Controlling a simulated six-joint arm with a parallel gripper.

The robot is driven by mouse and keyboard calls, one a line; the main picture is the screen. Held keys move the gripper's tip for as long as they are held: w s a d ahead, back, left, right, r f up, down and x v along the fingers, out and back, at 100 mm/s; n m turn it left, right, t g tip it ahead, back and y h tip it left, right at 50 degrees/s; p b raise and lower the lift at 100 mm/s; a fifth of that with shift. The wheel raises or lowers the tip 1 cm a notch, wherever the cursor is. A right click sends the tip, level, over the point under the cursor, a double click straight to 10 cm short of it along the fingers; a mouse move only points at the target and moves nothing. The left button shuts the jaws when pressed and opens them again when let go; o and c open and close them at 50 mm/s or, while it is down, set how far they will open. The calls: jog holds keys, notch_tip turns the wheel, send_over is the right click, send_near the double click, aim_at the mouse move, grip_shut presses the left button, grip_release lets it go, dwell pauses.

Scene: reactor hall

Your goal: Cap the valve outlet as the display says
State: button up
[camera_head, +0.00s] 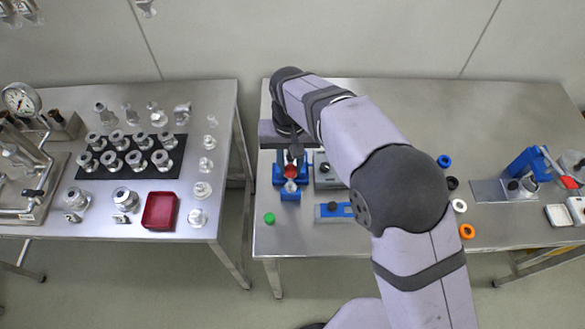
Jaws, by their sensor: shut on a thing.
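My gripper (293,157) points down over the left part of the right table and is shut on a small red cap (291,171). Just below the cap in the picture is a small silver fitting (290,186), which looks like the valve outlet, in a blue holder (289,196). I cannot tell whether the cap touches the fitting. A green cap (269,218) lies near the front left edge. Blue (444,161), black (452,183), white (459,205) and orange (467,231) rings or caps lie in a column right of my arm. No readable display shows.
A grey-and-blue fixture (332,211) stands beside the holder, partly behind my arm. A blue vise-like device (528,163) stands at the right. The left table holds metal fittings on a black mat (85,171), a red tray (160,228) and a gauge (21,99). A gap separates the tables.

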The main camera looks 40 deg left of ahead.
aim_at(291, 184)
jog(key=shift+f+b, duration=1.8)
jog(key=shift+f, duration=0.85)
jog(key=shift+f+b, duration=0.3)
jog(key=shift+f, duration=0.55)
dwell(1.3)
jog(key=o, duration=1.4)
jog(key=shift+o, duration=0.8)
jog(key=shift+r, duration=0.2)
